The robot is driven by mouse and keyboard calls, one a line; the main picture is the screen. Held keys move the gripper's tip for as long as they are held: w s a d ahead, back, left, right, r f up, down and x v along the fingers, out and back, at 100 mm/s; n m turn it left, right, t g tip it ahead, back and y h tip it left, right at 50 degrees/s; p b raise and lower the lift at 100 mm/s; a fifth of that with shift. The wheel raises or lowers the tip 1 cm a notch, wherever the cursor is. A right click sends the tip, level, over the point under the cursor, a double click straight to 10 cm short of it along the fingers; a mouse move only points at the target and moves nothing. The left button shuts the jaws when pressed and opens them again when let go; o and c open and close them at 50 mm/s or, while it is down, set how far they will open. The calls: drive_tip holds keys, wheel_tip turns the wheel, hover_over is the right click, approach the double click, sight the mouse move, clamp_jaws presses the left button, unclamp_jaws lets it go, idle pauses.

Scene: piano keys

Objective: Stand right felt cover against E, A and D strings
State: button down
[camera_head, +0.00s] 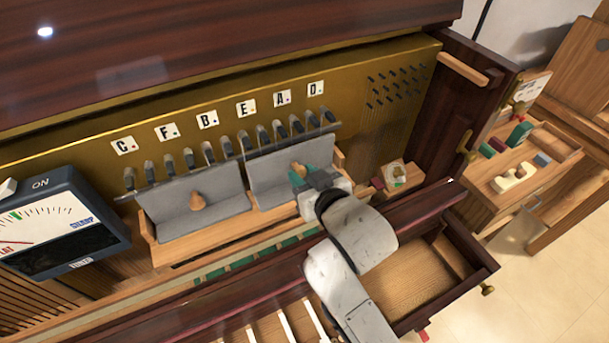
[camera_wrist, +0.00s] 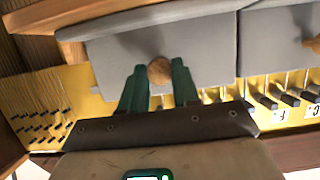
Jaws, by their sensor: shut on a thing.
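The right felt cover (camera_head: 264,178) is a grey panel with a wooden knob (camera_head: 297,168). It stands tilted back below the E (camera_head: 246,107), A (camera_head: 282,98) and D (camera_head: 315,88) labels, its lower edge at the wooden ledge. My gripper (camera_head: 300,174) is at its front, hiding part of its right half. In the wrist view the green fingers (camera_wrist: 158,84) are shut on the knob (camera_wrist: 159,70), with the grey cover (camera_wrist: 207,45) behind. Whether the cover's back touches the strings is hidden.
A matching left felt cover (camera_head: 172,212) with a knob stands beside it below C, F and B. Dark-topped pins line up above both covers. A meter (camera_head: 62,225) stands at left. An open drawer (camera_head: 425,280) lies at lower right. A small block (camera_head: 394,173) sits right of the ledge.

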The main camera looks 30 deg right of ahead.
drive_tip(key=shift+w, duration=0.95)
drive_tip(key=c, duration=0.7)
unclamp_jaws()
drive_tip(key=shift+c, duration=0.2)
drive_tip(key=shift+s, duration=0.1)
drive_tip(key=p+v, duration=0.2)
drive_tip(key=v, duration=0.6)
drive_tip(key=shift+s+f, duration=0.2)
drive_tip(key=shift+f, duration=0.15)
